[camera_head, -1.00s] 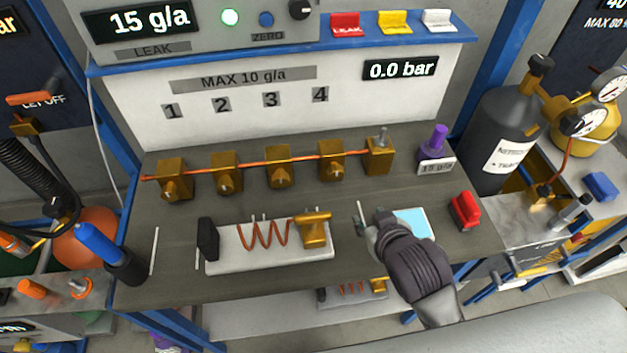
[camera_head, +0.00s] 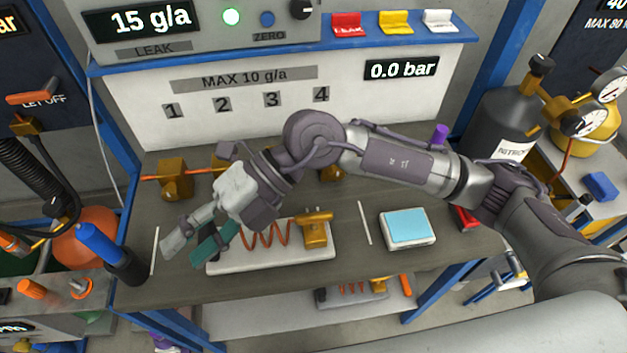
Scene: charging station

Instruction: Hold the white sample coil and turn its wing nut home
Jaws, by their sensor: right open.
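The white sample coil lies on the dark bench: a white base (camera_head: 290,255) carries a copper coil (camera_head: 265,235). A brass fitting with a bar-shaped top (camera_head: 316,228), perhaps the wing nut, stands at its right end. My right arm reaches in from the right across the bench. My right gripper (camera_head: 190,250) is open and empty, with its fingers pointing down and left at the coil's left end. One finger overlaps that end in the picture; I cannot tell whether it touches. The black block there is hidden behind the gripper. My left gripper is not in view.
Brass valves (camera_head: 173,180) on a copper pipe line the back, partly hidden by my arm. A blue-topped pad (camera_head: 408,228) lies right of the coil. A blue-handled tool (camera_head: 97,243) stands at the left edge. A similar coil (camera_head: 362,290) lies on the lower shelf.

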